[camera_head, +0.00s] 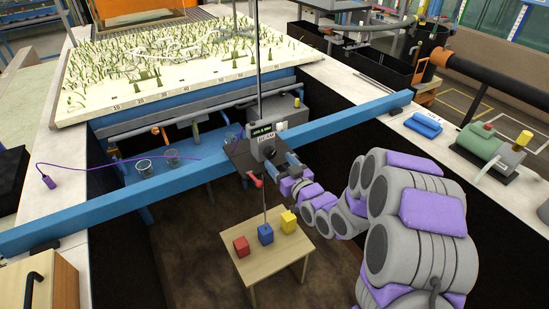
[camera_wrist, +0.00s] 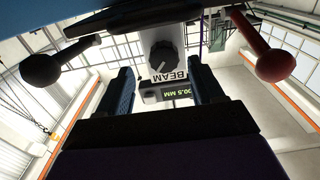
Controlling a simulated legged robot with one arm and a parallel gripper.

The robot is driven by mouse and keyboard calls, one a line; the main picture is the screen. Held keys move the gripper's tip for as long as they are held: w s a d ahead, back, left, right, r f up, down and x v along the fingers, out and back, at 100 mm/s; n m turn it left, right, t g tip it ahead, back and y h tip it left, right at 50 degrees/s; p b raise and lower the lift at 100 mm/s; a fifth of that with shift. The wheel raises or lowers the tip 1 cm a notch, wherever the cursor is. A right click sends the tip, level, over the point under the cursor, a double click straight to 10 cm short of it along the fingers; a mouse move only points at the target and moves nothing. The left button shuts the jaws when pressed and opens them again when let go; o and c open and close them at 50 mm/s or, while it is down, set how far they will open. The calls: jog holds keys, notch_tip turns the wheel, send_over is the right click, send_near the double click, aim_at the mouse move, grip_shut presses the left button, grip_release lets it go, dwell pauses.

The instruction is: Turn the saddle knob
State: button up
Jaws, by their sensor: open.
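The saddle (camera_head: 240,158) is a dark carriage with a grey box on the blue beam (camera_head: 120,198). A small black knob with a pointer mark (camera_wrist: 164,57) sits on its pale face beside the word BEAM; it also shows in the head view (camera_head: 269,152). A lit green display (camera_wrist: 178,93) is near it. My gripper (camera_wrist: 163,80) is open and empty, with one finger on each side of the knob in the wrist picture. Whether a finger touches it cannot be told. In the head view my gripper (camera_head: 284,171) is close to the saddle's right side.
A red ball-ended lever (camera_wrist: 275,65) and a dark one (camera_wrist: 41,69) flank the knob. A thin vertical rod (camera_head: 258,62) passes through the saddle. Below stands a small wooden table (camera_head: 272,262) with red, blue and yellow blocks. Two clear cups (camera_head: 144,168) are left behind the beam.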

aim_at(272, 155)
jog(key=x, duration=0.4)
jog(key=shift+a+f, duration=0.15)
jog(key=shift+a, duration=0.4)
jog(key=shift+d, duration=0.3)
jog(key=shift+a, duration=0.1)
jog(key=c, duration=1.1)
jog(key=shift+o, duration=0.2)
jog(key=o, duration=1.1)
jog(key=shift+c, duration=0.2)
